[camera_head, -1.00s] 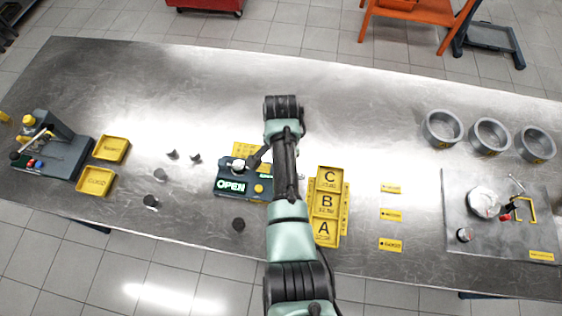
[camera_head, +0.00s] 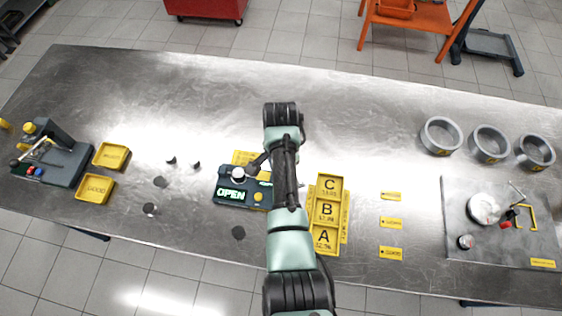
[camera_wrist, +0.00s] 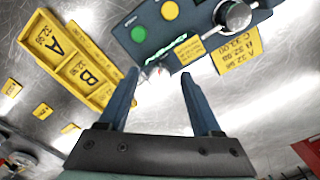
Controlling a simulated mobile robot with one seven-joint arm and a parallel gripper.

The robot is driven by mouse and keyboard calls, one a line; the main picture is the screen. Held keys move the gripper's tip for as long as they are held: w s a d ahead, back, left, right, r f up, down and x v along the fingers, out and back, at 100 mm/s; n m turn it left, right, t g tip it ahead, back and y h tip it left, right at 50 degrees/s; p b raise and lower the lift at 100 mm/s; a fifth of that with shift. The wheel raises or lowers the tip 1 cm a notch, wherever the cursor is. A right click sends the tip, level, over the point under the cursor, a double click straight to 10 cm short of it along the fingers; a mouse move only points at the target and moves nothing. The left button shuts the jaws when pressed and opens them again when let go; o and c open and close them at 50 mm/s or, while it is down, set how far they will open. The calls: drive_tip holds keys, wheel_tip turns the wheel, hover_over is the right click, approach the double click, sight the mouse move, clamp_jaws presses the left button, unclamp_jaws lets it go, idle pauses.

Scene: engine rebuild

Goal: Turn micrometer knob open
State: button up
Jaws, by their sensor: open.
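The micrometer station is a dark teal box (camera_head: 228,201) left of my arm in the head view, with a lit green "OPEN" sign, a yellow button and a silver round knob (camera_head: 238,173) on top. In the wrist view the box (camera_wrist: 165,38) fills the top, with a green and a yellow button, and the silver knob (camera_wrist: 235,14) is at the upper right. My gripper (camera_wrist: 160,88) is open and empty, its two fingers pointing toward the box and apart from the knob. In the head view my arm hides part of the box's right side.
A yellow tray marked A, B, C (camera_head: 343,222) stands right of the arm. Small dark parts (camera_head: 150,209) and yellow trays (camera_head: 110,156) lie to the left. Grey rings (camera_head: 440,136) and a plate with tools (camera_head: 460,205) are at the right. The far table middle is clear.

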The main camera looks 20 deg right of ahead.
wheel_tip(320, 180, up, 13)
drive_tip(key=b, duration=0.1)
idle(0.3)
drive_tip(key=shift+f, duration=0.15)
